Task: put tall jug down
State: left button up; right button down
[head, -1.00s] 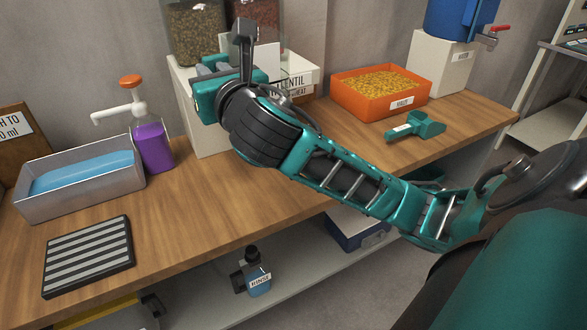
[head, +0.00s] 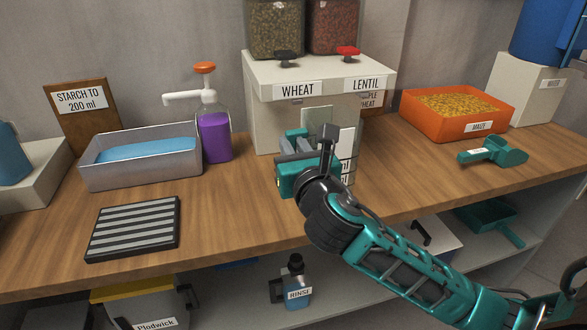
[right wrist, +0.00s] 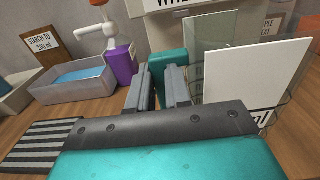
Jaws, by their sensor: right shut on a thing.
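The tall jug (head: 346,143) looks clear, with a pale marked panel on its side. It is upright, in front of the grain dispenser, and partly hidden by my right gripper. In the right wrist view its clear and white faces (right wrist: 256,85) fill the right side. My right gripper (head: 299,143) is shut on a teal part, seemingly the jug's handle, which shows between the grey fingers in the right wrist view (right wrist: 171,68). I cannot tell whether the jug's base touches the bench. My left gripper is not in view.
The wooden bench (head: 235,215) is clear between the striped mat (head: 133,228) and my right gripper. A grey tray (head: 140,173) and purple pump bottle (head: 214,138) stand left. The dispenser (head: 270,80) is behind. An orange maize bin (head: 455,125) and teal scoop (head: 495,153) are right.

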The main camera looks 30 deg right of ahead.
jog(key=shift+f+b, duration=0.6)
jog(key=shift+f, duration=1.15)
jog(key=shift+f, duration=0.15)
jog(key=c, duration=1.4)
grip_release()
jog(key=shift+c, duration=0.2)
jog(key=o, duration=0.4)
